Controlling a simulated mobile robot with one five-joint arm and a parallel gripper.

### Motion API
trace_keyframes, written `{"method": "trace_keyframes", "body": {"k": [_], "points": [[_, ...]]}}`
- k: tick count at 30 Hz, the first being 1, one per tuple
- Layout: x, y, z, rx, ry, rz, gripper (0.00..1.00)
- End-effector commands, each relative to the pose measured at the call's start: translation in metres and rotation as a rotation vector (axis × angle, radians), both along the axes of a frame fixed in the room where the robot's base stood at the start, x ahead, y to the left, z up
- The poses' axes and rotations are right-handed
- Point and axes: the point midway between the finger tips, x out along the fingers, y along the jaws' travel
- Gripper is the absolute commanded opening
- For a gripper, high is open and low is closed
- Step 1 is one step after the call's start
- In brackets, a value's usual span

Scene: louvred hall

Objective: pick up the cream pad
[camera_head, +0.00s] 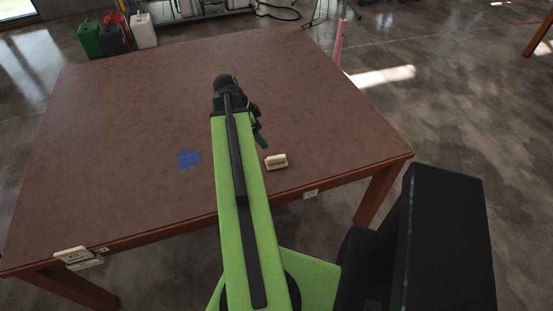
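The cream pad (277,161) is a small block with a darker mark on its face. It lies on the brown table (120,130) near the front edge, just right of my green arm. My arm reaches out over the table, and its dark wrist is at the far end. My gripper (261,138) shows only as a small dark part below the wrist, beyond the pad and slightly to its left, apart from it in the picture. Most of it is hidden by the arm, so I cannot tell whether it is open or shut.
A blue patch (189,159) marks the tabletop left of my arm. Cream fittings (73,254) sit at the table's front left edge. Several canisters (115,36) stand on the floor beyond the back left corner. A pink post (339,42) stands behind the table. Most of the tabletop is clear.

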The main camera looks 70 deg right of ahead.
Motion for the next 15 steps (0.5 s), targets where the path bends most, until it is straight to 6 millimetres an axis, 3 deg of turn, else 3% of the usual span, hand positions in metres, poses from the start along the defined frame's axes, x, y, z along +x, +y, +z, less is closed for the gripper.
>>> {"method": "trace_keyframes", "body": {"k": [5,15], "points": [[-0.002,-0.001,-0.009,-0.001,-0.001,-0.003,0.8],[-0.021,-0.015,-0.077,-0.001,0.0,-0.002,0.8]]}}
